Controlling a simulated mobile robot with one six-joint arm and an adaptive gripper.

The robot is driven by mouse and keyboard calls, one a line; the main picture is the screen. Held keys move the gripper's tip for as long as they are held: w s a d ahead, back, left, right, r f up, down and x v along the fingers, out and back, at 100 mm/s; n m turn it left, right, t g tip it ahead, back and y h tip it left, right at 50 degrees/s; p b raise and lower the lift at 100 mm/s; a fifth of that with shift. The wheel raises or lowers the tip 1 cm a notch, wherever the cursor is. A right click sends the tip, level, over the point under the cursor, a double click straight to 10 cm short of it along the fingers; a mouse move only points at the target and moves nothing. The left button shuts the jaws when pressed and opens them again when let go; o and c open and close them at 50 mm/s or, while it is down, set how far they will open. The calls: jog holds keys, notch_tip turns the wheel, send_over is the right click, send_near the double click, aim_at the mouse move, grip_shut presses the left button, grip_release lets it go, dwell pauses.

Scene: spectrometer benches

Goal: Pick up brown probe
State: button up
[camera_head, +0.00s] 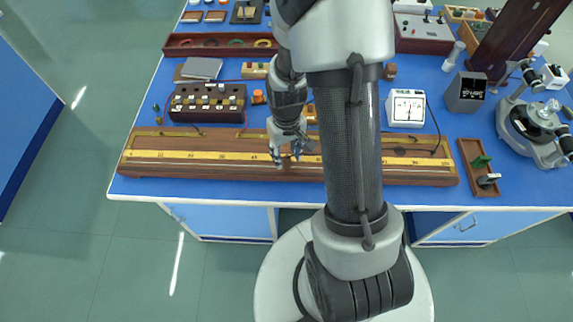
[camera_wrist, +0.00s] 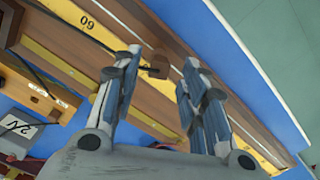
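My gripper (camera_head: 286,158) is over the left-middle part of a long wooden board with a yellow scale (camera_head: 200,157). In the wrist view its two fingers (camera_wrist: 162,58) are spread apart, with no object clamped between them. A small brown block with a dark tip, which looks like the brown probe (camera_wrist: 160,66), shows in the gap between the fingertips, over the board. Gaps show between it and both fingers. I cannot tell its height against the fingertips. In the head view I cannot make it out clearly near my gripper.
A dark box with several knobs (camera_head: 207,103) stands behind the board at left. A white meter (camera_head: 405,108) stands behind it at right. A small wooden tray (camera_head: 479,168) lies right of the board. A thin dark wire crosses the board in the wrist view.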

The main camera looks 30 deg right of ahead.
aim_at(286, 159)
notch_tip(286, 159, down, 4)
jog(key=shift+r+b, duration=0.1)
jog(key=shift+b, duration=0.55)
jog(key=shift+c, duration=0.4)
grip_shut()
